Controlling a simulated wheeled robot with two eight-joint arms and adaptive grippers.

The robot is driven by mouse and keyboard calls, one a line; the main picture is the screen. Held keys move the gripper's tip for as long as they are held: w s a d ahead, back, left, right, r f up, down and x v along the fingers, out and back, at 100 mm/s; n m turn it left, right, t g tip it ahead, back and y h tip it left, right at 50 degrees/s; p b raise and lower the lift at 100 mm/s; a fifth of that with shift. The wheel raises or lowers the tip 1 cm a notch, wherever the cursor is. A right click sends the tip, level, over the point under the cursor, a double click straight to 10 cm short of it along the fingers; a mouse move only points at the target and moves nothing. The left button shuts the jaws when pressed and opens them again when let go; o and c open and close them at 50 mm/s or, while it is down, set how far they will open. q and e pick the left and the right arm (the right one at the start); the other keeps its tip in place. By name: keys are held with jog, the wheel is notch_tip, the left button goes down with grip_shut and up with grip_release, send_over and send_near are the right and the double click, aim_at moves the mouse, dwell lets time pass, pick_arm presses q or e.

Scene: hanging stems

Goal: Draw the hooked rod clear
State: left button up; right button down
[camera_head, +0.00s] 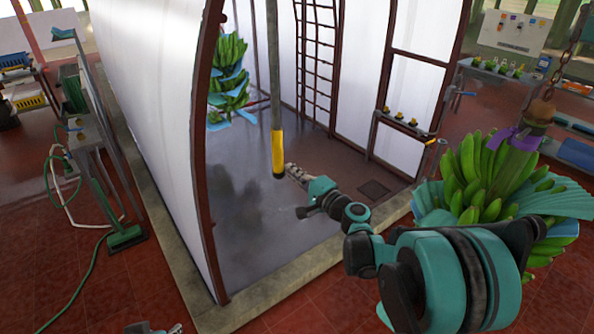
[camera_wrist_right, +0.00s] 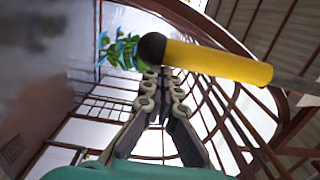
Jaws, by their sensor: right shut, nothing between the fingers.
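The hooked rod (camera_head: 275,90) hangs down in the white-walled enclosure; it is grey with a yellow grip (camera_head: 278,152) and a dark lower end. Its top is out of the head view, so no hook shows. My right gripper (camera_head: 291,170) is shut and empty beside the lower end of the grip. In the right wrist view the closed fingertips (camera_wrist_right: 161,73) lie right by the yellow grip (camera_wrist_right: 215,60), near its black knob (camera_wrist_right: 151,47). I cannot tell whether they touch. A grey tip (camera_head: 150,328) at the bottom edge seems to be my left gripper, mostly cut off.
A green banana bunch (camera_head: 230,85) hangs inside the enclosure, and a larger one (camera_head: 490,175) hangs on a chain at right, close to my right arm. A brown-framed wall edge (camera_head: 205,150) and a concrete curb (camera_head: 270,298) bound the enclosure. A green broom (camera_head: 120,232) stands at left.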

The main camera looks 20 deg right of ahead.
jog(key=s+a+b, duration=0.1)
jog(key=s+a, duration=0.3)
jog(key=a, duration=0.7)
jog(key=shift+a, duration=0.2)
